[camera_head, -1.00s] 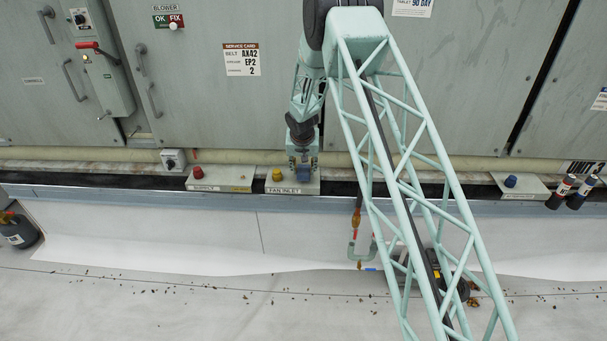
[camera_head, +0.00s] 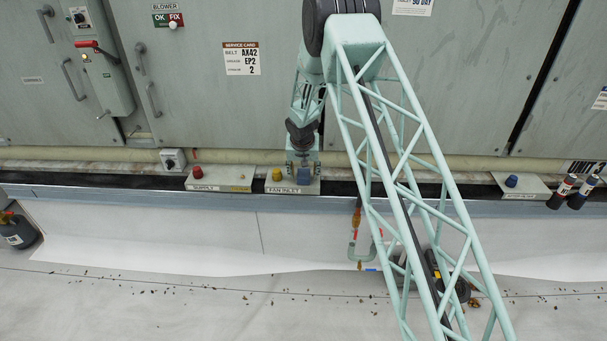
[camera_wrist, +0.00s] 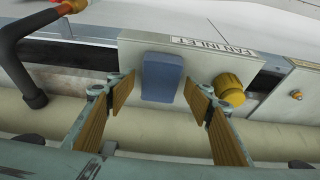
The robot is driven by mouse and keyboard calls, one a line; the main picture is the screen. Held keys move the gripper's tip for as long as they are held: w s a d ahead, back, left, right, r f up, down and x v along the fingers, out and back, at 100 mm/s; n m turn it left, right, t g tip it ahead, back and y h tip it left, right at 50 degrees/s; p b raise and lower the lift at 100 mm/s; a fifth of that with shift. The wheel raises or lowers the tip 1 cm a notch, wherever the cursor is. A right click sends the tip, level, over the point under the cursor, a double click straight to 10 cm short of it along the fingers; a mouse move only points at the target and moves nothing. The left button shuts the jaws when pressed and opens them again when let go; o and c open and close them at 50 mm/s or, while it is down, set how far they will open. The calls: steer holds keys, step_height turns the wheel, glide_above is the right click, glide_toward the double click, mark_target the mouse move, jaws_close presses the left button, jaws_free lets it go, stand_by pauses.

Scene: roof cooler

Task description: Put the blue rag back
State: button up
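The blue rag (camera_wrist: 162,77) is a small, folded-looking blue block lying against the FAN INLET panel (camera_wrist: 135,43), beside a yellow knob (camera_wrist: 229,89). It also shows in the head view (camera_head: 304,177), partly covered by my gripper (camera_head: 303,164). In the wrist view my gripper (camera_wrist: 160,91) is open, with one tan-padded finger on each side of the rag. Gaps show between the fingertips and the rag, so it is not gripped. How deep the fingertips reach relative to it is hard to tell.
The SUPPLY panel (camera_head: 218,184) with a red knob (camera_head: 197,174) stands to the left on the ledge. A panel with a blue knob (camera_head: 511,181) and two dark cans (camera_head: 561,191) sit right. A pale pipe runs behind.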

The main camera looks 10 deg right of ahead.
steer(key=shift+r+p, duration=0.25)
steer(key=shift+p, duration=0.05)
steer(key=shift+s+r, duration=0.1)
steer(key=shift+r, duration=0.2)
steer(key=v, duration=1.1)
steer(key=shift+p, duration=0.45)
steer(key=shift+s+r, duration=0.1)
steer(key=shift+r, duration=0.1)
stand_by(0.4)
